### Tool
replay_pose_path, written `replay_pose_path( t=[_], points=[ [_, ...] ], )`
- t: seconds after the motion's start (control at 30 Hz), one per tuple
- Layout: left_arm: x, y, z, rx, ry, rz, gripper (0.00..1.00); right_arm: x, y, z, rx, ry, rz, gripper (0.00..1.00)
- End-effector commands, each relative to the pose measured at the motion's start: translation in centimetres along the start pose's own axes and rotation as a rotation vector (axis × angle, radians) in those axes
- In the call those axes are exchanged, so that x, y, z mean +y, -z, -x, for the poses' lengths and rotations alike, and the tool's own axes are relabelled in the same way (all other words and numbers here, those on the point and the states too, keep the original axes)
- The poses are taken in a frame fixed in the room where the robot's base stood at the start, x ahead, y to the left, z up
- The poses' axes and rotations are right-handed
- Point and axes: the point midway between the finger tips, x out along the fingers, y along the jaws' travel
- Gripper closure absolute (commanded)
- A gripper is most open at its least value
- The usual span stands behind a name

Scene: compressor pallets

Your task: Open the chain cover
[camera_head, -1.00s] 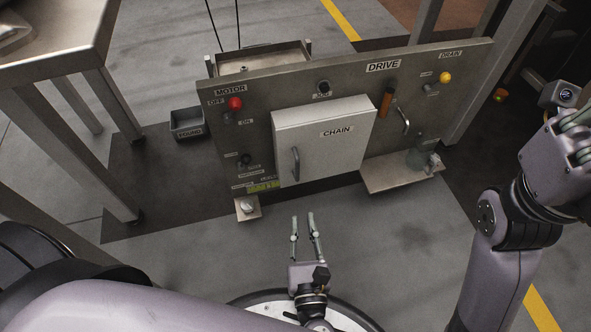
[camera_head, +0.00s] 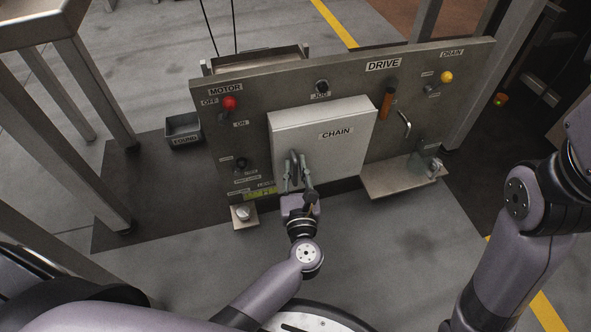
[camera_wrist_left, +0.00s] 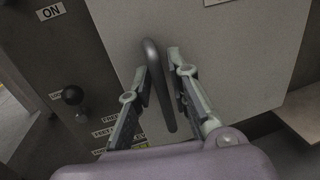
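The chain cover (camera_head: 340,125) is a pale grey box-like door labelled CHAIN in the middle of the upright drive panel. It is closed. Its dark bar handle (camera_wrist_left: 157,85) is on the cover's left side and stands upright. My left gripper (camera_head: 291,158) is in front of the handle and hides most of it in the head view. In the left wrist view the gripper's two fingers (camera_wrist_left: 160,66) are apart, one on each side of the handle. A gap shows between the handle and the right finger; contact on the left is unclear. My right gripper is out of view.
The panel (camera_head: 240,130) carries a red motor knob (camera_head: 229,103), a black knob (camera_wrist_left: 72,95), an orange handle (camera_head: 387,103) and a yellow drain knob (camera_head: 446,77). A small shelf (camera_head: 395,180) juts out at lower right. A FOUND bin (camera_head: 184,130) stands left of the panel.

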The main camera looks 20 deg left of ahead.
Motion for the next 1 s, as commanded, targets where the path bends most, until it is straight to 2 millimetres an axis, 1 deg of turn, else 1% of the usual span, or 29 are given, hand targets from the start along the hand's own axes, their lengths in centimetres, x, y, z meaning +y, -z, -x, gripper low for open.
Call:
replay_pose_path(
  t=[0.27,0.53,1.0],
  points=[
    [0.02,-0.01,-0.18,0.000,0.000,0.000,0.82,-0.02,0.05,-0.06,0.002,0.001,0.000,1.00],
    [0.02,-0.01,-0.16,0.000,0.000,0.000,0.99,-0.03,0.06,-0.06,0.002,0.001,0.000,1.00],
    [0.03,0.00,-0.14,0.000,-0.001,0.000,1.00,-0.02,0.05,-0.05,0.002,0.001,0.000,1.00]
  ],
)
